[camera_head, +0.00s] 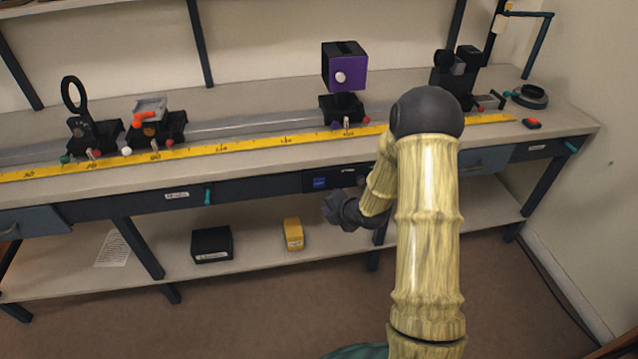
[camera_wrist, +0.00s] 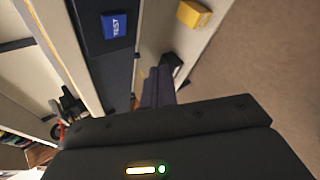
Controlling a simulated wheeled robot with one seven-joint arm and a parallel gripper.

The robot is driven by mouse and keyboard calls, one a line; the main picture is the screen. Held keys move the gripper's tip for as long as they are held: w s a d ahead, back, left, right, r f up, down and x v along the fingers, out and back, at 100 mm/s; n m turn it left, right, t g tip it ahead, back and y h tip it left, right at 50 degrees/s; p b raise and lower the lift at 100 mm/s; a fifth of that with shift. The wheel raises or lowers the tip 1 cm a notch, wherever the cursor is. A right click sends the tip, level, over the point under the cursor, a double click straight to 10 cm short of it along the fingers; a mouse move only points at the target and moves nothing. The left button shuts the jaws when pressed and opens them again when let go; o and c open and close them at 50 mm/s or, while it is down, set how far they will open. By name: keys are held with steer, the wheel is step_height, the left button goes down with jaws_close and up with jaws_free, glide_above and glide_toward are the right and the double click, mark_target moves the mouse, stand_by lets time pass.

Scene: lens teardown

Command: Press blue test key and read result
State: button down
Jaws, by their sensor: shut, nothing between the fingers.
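The blue test key (camera_head: 319,183) sits on the dark front panel under the bench top. In the wrist view the blue key (camera_wrist: 114,26) shows near the top, with the word TEST on it. My gripper (camera_head: 332,209) is in front of the bench, a little below and right of the key in the head view. In the wrist view its dark fingers (camera_wrist: 158,88) are together and empty, apart from the key in the picture. Small white marks (camera_head: 348,170) show on the panel right of the key, too small to read.
A yellow box (camera_head: 293,234) and a black box (camera_head: 211,245) stand on the lower shelf. A yellow ruler (camera_head: 220,148) and a rail with mounts run along the bench top, including a purple cube (camera_head: 344,68). Drawer fronts flank the panel.

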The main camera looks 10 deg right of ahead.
mark_target(318, 187)
steer(key=shift+w+p, duration=1)
steer(key=shift+w, duration=2.85)
steer(key=shift+w, duration=0.2)
steer(key=shift+w, duration=0.25)
steer(key=shift+w, duration=0.4)
steer(key=shift+s, duration=0.15)
steer(key=shift+s+b, duration=0.4)
steer(key=shift+s, duration=0.25)
steer(key=shift+s, duration=0.1)
